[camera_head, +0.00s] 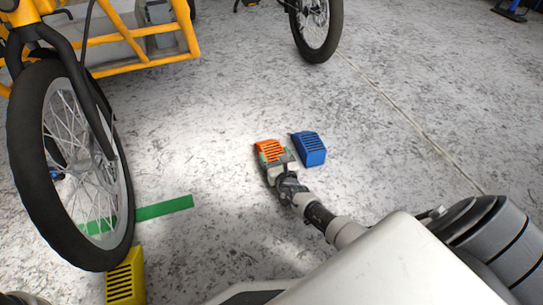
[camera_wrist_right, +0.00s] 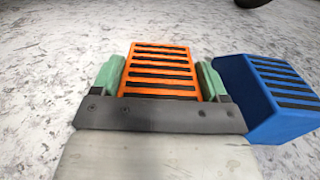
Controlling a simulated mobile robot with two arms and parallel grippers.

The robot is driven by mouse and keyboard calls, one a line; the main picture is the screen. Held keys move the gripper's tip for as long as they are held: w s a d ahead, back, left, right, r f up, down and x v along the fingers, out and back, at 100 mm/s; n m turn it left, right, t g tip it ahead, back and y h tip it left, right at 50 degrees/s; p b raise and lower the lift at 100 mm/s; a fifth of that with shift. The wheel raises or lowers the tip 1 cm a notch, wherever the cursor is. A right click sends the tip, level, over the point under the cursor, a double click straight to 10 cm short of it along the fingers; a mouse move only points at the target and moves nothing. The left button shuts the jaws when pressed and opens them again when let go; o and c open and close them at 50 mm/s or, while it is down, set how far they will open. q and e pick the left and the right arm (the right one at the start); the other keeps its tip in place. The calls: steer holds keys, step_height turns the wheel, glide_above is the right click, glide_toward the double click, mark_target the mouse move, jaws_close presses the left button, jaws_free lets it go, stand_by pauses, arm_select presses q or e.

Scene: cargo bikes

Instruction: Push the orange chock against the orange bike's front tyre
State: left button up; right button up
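The orange chock (camera_head: 270,150) lies on the floor near the middle of the head view, its ribbed face up. My right gripper (camera_head: 274,160) is at its near end. In the right wrist view, the green fingers of that gripper (camera_wrist_right: 160,82) stand on either side of the orange chock (camera_wrist_right: 160,62). The gaps are too small to tell whether they press on it. An orange-yellow bike (camera_head: 130,45) stands at the left; its front tyre (camera_head: 22,150) is well left of the orange chock. My left gripper does not show.
A blue chock (camera_head: 312,150) lies just right of the orange one, also in the wrist view (camera_wrist_right: 265,98). A yellow chock (camera_head: 126,278) sits by the bike tyre's bottom. Green tape (camera_head: 165,207) marks the floor. Another wheel (camera_head: 318,30) stands behind. Floor between tyre and orange chock is clear.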

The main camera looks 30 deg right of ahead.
steer(key=c, duration=0.4)
steer(key=shift+r, duration=0.1)
steer(key=shift+c, duration=0.8)
steer(key=shift+r, duration=0.1)
